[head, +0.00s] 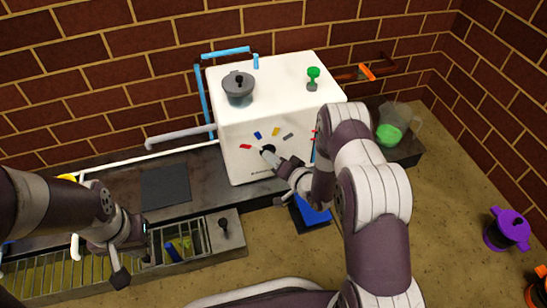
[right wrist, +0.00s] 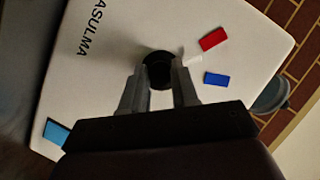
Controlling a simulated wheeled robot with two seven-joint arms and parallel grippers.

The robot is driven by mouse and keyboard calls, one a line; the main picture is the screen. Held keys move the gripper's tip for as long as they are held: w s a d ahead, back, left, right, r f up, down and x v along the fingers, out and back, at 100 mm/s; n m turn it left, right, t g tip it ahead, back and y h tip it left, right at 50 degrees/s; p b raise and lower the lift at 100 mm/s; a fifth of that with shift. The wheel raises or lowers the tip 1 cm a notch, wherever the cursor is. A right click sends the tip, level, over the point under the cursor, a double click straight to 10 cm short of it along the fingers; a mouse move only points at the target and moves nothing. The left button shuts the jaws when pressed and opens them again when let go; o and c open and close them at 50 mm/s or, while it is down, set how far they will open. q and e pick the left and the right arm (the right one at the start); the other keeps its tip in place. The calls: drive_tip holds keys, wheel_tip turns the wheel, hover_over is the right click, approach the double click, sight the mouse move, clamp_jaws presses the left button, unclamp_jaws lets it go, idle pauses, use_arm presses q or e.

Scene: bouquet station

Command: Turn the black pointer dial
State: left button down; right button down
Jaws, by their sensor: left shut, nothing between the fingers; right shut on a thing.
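The black dial (head: 267,149) is on the front of a white box-shaped appliance (head: 240,120), with red, blue, yellow and grey marks in an arc above it. My right gripper (head: 272,156) is at the dial. In the right wrist view the dial (right wrist: 157,68) sits between the two fingers of my right gripper (right wrist: 158,80), which are shut on it. A pale piece shows beside it near a red mark (right wrist: 213,39) and a blue mark (right wrist: 216,79). Which way the pointer faces is hard to tell. My left gripper (head: 121,277) is shut and empty at the lower left.
A grey lidded pot (head: 238,86) and a green-topped item (head: 313,76) stand on the appliance. A jug with green contents (head: 391,127) is to its right. A barred tray (head: 195,243) lies in front of it at left. A purple pot (head: 507,230) is at far right.

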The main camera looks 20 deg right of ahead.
drive_tip(key=shift+f+m+t+y, duration=0.1)
drive_tip(key=shift+m+t+y, duration=0.3)
drive_tip(key=shift+m, duration=0.65)
drive_tip(key=shift+f+m+t+y, duration=0.1)
drive_tip(key=shift+m+t+y, duration=0.3)
drive_tip(key=shift+m, duration=0.65)
drive_tip(key=c, duration=0.9)
unclamp_jaws()
drive_tip(key=shift+o, duration=0.2)
drive_tip(key=p+v, duration=0.7)
drive_tip(key=v, duration=0.5)
drive_tip(key=shift+s+d, duration=0.3)
